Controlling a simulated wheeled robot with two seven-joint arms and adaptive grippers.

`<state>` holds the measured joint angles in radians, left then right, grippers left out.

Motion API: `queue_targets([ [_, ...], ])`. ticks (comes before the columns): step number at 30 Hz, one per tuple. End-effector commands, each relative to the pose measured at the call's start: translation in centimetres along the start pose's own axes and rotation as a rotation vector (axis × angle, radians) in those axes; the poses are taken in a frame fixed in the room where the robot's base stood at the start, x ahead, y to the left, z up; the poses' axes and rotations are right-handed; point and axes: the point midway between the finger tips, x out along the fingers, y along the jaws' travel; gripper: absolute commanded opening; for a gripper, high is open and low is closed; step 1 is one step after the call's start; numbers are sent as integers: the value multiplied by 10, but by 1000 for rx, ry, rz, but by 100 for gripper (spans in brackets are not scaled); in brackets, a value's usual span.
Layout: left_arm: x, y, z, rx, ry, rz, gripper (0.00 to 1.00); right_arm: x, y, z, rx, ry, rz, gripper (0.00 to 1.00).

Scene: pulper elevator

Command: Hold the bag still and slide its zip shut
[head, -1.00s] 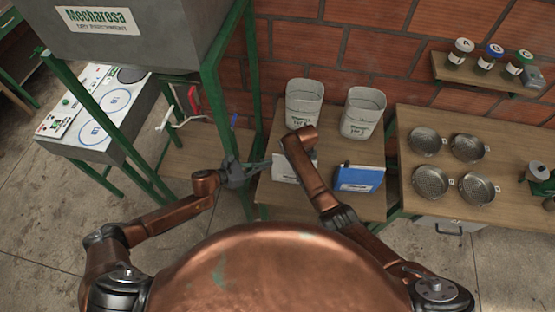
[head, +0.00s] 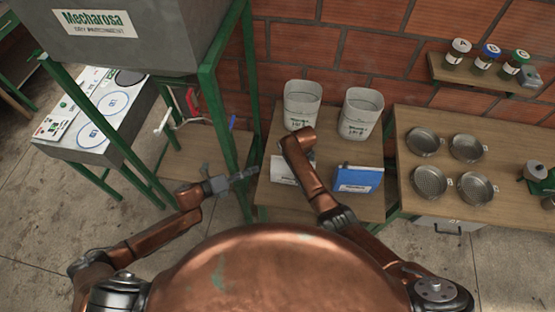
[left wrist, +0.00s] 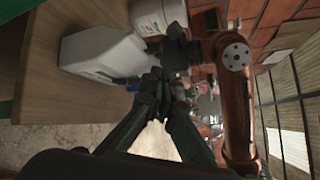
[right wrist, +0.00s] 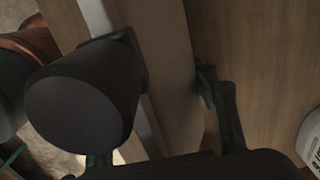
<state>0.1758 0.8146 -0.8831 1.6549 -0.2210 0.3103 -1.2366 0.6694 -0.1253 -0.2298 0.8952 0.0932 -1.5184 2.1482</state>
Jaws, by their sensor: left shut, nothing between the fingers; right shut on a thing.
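The pale bag (head: 284,170) sits on the wooden bench, partly hidden behind my right forearm in the head view. It also shows as a whitish block in the left wrist view (left wrist: 98,52). My right gripper (left wrist: 160,47) is at the bag's end, shut on it; in the head view my forearm hides its fingers. My left gripper (head: 253,172) is shut and empty, just left of the bag and apart from it. Its closed fingers also show in the left wrist view (left wrist: 155,82). The zip and its slider are too small or hidden to make out.
A blue box (head: 358,179) stands right of the bag. Two pale buckets (head: 302,104) (head: 360,113) stand behind. A green frame post (head: 220,120) rises close to my left gripper. Metal pans (head: 430,182) lie on the right table.

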Motion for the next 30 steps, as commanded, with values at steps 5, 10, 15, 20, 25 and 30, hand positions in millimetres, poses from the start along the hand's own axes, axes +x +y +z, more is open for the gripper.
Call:
queue_targets([
  [5,2,0,-3,-473,-35,-32,0,0,0,0,0,0,0,11],
  [10,4,2,-4,-925,-59,-75,0,0,0,0,0,0,0,11],
  [15,4,4,-6,-1376,-70,-130,0,0,0,0,0,0,0,11],
  [20,4,7,-8,-1797,-68,-194,0,0,0,0,0,0,0,11],
  [25,4,11,-10,-2245,-46,-275,0,0,0,0,0,0,0,11],
  [30,2,17,-13,-2689,0,-371,0,0,0,0,0,0,0,11],
])
